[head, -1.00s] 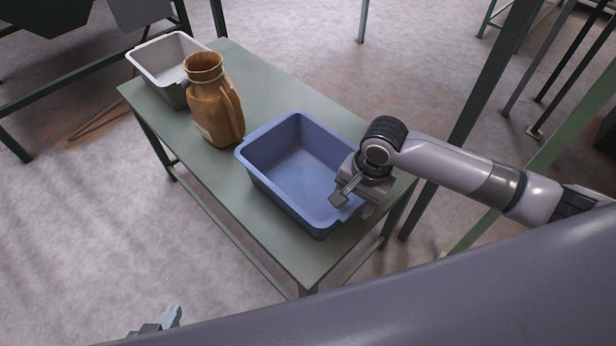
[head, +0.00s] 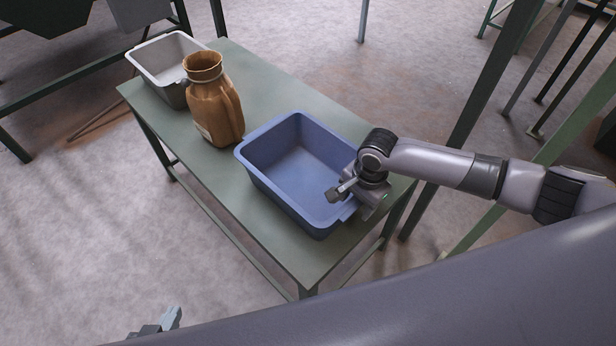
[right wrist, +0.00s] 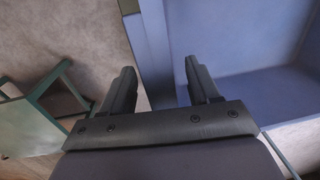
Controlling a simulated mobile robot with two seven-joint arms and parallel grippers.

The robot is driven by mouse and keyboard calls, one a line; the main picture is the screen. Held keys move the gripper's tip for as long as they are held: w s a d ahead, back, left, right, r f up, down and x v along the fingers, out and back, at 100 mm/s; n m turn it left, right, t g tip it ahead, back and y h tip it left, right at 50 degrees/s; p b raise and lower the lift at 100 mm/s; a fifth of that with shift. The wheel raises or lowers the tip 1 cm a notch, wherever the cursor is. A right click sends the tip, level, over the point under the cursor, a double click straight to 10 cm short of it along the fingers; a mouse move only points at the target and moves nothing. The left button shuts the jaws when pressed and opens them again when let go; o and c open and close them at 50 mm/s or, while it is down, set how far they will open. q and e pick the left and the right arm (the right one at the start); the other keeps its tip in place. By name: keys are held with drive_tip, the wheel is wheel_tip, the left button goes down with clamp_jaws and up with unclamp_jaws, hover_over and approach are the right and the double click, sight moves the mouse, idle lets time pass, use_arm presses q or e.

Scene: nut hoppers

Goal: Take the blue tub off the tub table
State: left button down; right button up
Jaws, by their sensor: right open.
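The blue tub (head: 262,178) stands upright on the near right end of the green tub table (head: 262,222). My right gripper (head: 350,203) is open at the tub's right end. In the right wrist view the tub's wall and rim (right wrist: 155,50) run between the two spread fingers (right wrist: 160,82). One finger is on the inner side of the wall and the other is outside; I cannot tell whether either touches. My left gripper (head: 168,321) shows only in part at the bottom edge, away from the table; its jaw state is unclear.
A white-grey tub (head: 150,62) is at the table's far left end. Green posts (head: 465,90) rise behind the table on the right. The floor in front is clear.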

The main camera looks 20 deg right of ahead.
drive_tip(key=shift+c, duration=0.2)
drive_tip(key=c, duration=1)
clamp_jaws()
drive_tip(key=shift+r, duration=0.15)
